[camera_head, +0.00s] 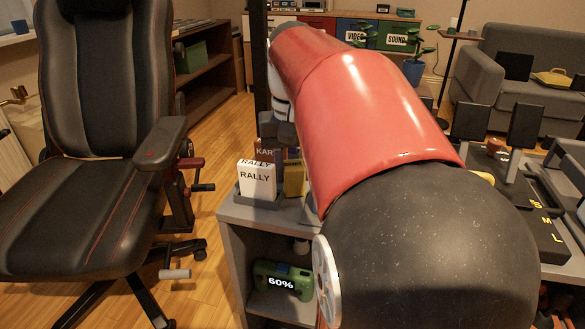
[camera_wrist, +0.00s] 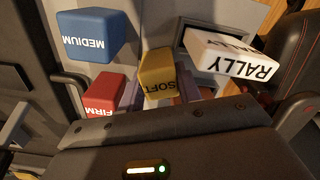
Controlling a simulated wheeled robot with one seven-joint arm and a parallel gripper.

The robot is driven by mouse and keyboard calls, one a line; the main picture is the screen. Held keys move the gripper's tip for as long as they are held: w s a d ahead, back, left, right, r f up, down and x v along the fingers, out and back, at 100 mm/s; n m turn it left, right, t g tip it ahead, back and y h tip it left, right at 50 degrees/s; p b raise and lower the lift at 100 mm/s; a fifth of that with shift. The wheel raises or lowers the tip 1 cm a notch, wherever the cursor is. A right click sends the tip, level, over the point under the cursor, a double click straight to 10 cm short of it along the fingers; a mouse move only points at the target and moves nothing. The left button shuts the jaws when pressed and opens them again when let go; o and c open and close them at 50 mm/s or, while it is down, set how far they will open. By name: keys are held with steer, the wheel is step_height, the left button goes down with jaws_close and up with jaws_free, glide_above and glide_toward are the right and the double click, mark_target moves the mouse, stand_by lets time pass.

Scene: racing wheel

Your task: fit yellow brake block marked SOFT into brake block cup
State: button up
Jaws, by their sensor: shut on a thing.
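The yellow brake block marked SOFT (camera_wrist: 157,70) is at the middle of the wrist view, in front of my gripper (camera_wrist: 160,97). My gripper is shut on it, with narrow finger parts on either side, partly hidden by the gripper's dark body. The blue block marked MEDIUM (camera_wrist: 91,33) and red block marked FIRM (camera_wrist: 104,93) are to its left. In the head view my arm hides most of the gripper. A yellow piece (camera_head: 294,180) shows beside the white RALLY box; I cannot tell whether it is the SOFT block. I cannot make out the brake block cup.
The white RALLY box (camera_head: 256,179) stands in a grey holder on the shelf unit's top (camera_head: 265,212), near a KART box (camera_head: 265,152). The RALLY box (camera_wrist: 232,57) is close right of the SOFT block. A black chair (camera_head: 95,190) stands left; open floor lies between.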

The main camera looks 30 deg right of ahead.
steer(key=o, duration=1)
steer(key=shift+f, duration=0.1)
